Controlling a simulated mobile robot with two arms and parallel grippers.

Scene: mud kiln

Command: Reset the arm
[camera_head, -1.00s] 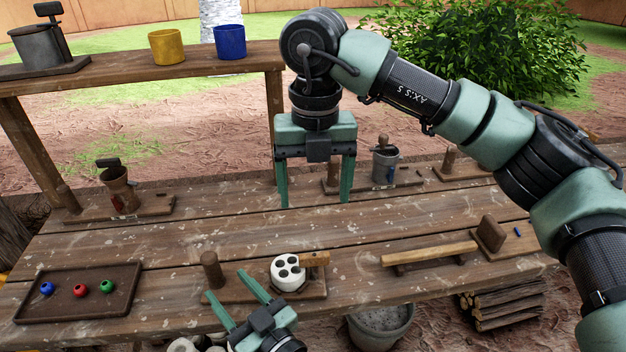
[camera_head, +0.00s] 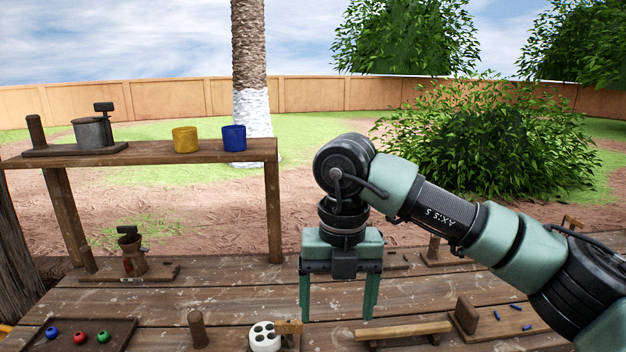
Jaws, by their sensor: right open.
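My right gripper (camera_head: 339,296) hangs with its fingers pointing down over the middle of the wooden table (camera_head: 210,300). Its two green fingers are apart and nothing is between them. My right arm (camera_head: 450,215) comes in from the right side. My left gripper is not in the picture. Behind my right gripper, part of the table's back is hidden.
A raised shelf (camera_head: 225,151) holds a grey pot (camera_head: 91,133), a yellow cup (camera_head: 185,139) and a blue cup (camera_head: 234,138). Below are a tray (camera_head: 115,332) with coloured balls, a white holed disc (camera_head: 264,338), a wooden bar (camera_head: 403,330) and a brown clay vessel (camera_head: 133,256).

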